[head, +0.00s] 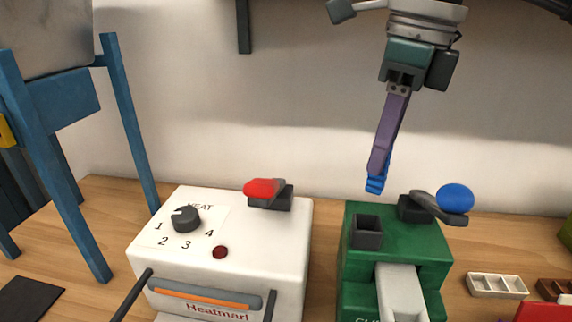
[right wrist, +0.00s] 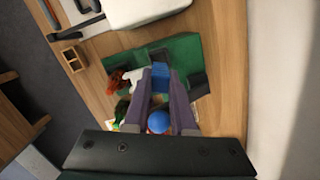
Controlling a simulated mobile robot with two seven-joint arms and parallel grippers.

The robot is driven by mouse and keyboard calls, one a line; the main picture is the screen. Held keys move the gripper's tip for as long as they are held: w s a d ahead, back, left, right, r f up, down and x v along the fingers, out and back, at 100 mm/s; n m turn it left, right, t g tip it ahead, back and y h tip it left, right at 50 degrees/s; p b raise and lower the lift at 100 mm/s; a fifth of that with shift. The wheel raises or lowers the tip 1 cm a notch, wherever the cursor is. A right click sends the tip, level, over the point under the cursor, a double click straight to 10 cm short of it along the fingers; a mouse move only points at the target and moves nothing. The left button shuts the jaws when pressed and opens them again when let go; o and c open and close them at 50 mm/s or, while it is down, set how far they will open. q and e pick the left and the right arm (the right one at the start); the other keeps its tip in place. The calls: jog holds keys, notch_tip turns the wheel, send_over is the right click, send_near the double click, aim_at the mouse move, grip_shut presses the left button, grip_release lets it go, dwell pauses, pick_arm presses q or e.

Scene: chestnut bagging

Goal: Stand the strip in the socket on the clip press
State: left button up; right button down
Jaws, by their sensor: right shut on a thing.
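My right gripper (head: 380,170) hangs from the top of the head view, its purple fingers shut on a blue strip (head: 376,185). The strip's lower end sticks out below the fingertips, pointing down and slightly tilted. The strip also shows between the fingertips in the right wrist view (right wrist: 160,77). The green clip press (head: 352,275) stands below on the table. Its dark square socket (head: 367,233) is on the press's top left, open and apparently empty. The strip is above and behind the socket in the head view, apart from it. My left gripper is not in view.
The press's lever has a blue knob (head: 455,197). A white heat sealer (head: 285,235) with a red-knobbed lever (head: 262,190) stands to the left. A white divided tray (head: 497,286) lies to the right. A blue stand (head: 128,120) is at far left.

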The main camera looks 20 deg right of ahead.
aim_at(376, 190)
notch_tip(376, 190, down, 8)
jog(key=shift+f, duration=0.1)
dwell(0.4)
jog(key=shift+f, duration=0.15)
jog(key=c, duration=0.7)
grip_release()
jog(key=shift+c, duration=0.2)
